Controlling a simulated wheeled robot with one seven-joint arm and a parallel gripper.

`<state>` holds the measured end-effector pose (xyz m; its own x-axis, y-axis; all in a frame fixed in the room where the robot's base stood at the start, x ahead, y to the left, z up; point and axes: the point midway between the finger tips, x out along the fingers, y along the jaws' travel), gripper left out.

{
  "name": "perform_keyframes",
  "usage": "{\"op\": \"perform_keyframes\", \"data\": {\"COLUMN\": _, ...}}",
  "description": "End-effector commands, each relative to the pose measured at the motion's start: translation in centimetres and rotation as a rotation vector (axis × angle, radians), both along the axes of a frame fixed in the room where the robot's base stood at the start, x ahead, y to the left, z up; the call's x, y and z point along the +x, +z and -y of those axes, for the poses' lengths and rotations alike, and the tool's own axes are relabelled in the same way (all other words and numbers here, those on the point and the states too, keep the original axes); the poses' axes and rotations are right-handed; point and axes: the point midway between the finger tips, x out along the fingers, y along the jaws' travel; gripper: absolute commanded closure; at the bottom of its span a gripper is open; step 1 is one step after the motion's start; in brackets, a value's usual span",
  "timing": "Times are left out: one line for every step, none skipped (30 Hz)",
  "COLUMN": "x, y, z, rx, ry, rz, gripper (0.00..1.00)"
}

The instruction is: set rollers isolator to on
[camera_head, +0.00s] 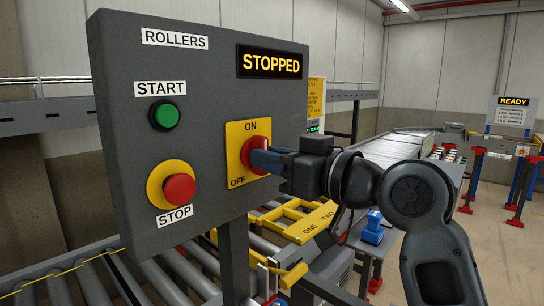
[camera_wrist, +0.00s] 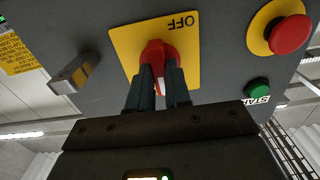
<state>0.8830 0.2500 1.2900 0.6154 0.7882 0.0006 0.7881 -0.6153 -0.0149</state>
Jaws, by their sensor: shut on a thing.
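The rollers isolator is a red rotary knob (camera_head: 248,155) on a yellow plate (camera_head: 236,133) marked ON at the top and OFF at the lower left. It sits on the right part of a grey panel (camera_head: 205,90) labelled ROLLERS. My gripper (camera_head: 264,159) reaches in from the right and is shut on the knob. In the wrist view, the knob (camera_wrist: 157,50) is between my two fingers (camera_wrist: 159,80), with a white mark showing between them. OFF shows upside down there and ON is hidden. The fingers cover much of the knob, so its exact setting is unclear.
The panel display (camera_head: 271,63) reads STOPPED. A green START button (camera_head: 165,115) and a red STOP button (camera_head: 179,188) are left of the isolator. Roller conveyor (camera_head: 180,275) runs below the panel. A blue item (camera_head: 373,228) and a READY sign (camera_head: 514,101) stand to the right.

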Motion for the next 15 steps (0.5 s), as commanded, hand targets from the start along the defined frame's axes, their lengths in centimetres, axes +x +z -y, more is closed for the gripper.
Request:
{"op": "perform_keyframes", "data": {"x": 0.02, "y": -0.33, "z": 0.00, "rx": -0.002, "ry": 0.001, "rz": -0.008, "gripper": 1.00}}
{"op": "perform_keyframes", "data": {"x": 0.01, "y": -0.33, "z": 0.01, "rx": -0.002, "ry": 0.001, "rz": -0.008, "gripper": 1.00}}
{"op": "perform_keyframes", "data": {"x": 0.02, "y": -0.33, "z": 0.00, "rx": -0.002, "ry": 0.001, "rz": -0.008, "gripper": 1.00}}
{"op": "perform_keyframes", "data": {"x": 0.01, "y": -0.33, "z": 0.01, "rx": -0.002, "ry": 0.001, "rz": -0.008, "gripper": 1.00}}
{"op": "perform_keyframes", "data": {"x": 0.02, "y": -0.34, "z": 0.00, "rx": -0.002, "ry": 0.001, "rz": -0.008, "gripper": 1.00}}
{"op": "perform_keyframes", "data": {"x": 0.02, "y": -0.34, "z": 0.00, "rx": -0.002, "ry": 0.001, "rz": -0.008, "gripper": 1.00}}
{"op": "perform_keyframes", "data": {"x": 0.02, "y": -0.34, "z": 0.00, "rx": -0.002, "ry": 0.001, "rz": -0.008, "gripper": 1.00}}
{"op": "perform_keyframes", "data": {"x": 0.02, "y": -0.34, "z": 0.00, "rx": -0.002, "ry": 0.001, "rz": -0.008, "gripper": 1.00}}
{"op": "perform_keyframes", "data": {"x": 0.01, "y": -0.35, "z": -0.01, "rx": -0.002, "ry": 0.001, "rz": -0.008, "gripper": 0.79}}
{"op": "perform_keyframes", "data": {"x": 0.01, "y": -0.34, "z": 0.00, "rx": -0.002, "ry": 0.001, "rz": -0.007, "gripper": 0.76}}
{"op": "perform_keyframes", "data": {"x": 0.01, "y": -0.32, "z": 0.00, "rx": -0.002, "ry": 0.001, "rz": -0.007, "gripper": 0.73}}
{"op": "perform_keyframes", "data": {"x": 0.00, "y": -0.28, "z": 0.00, "rx": -0.001, "ry": 0.001, "rz": -0.006, "gripper": 0.70}}
{"op": "perform_keyframes", "data": {"x": 0.01, "y": -0.25, "z": 0.00, "rx": -0.002, "ry": 0.001, "rz": -0.005, "gripper": 0.67}}
{"op": "perform_keyframes", "data": {"x": 0.01, "y": -0.23, "z": 0.00, "rx": -0.001, "ry": 0.001, "rz": -0.005, "gripper": 0.64}}
{"op": "perform_keyframes", "data": {"x": 0.01, "y": -0.20, "z": 0.00, "rx": -0.002, "ry": 0.001, "rz": -0.004, "gripper": 0.60}}
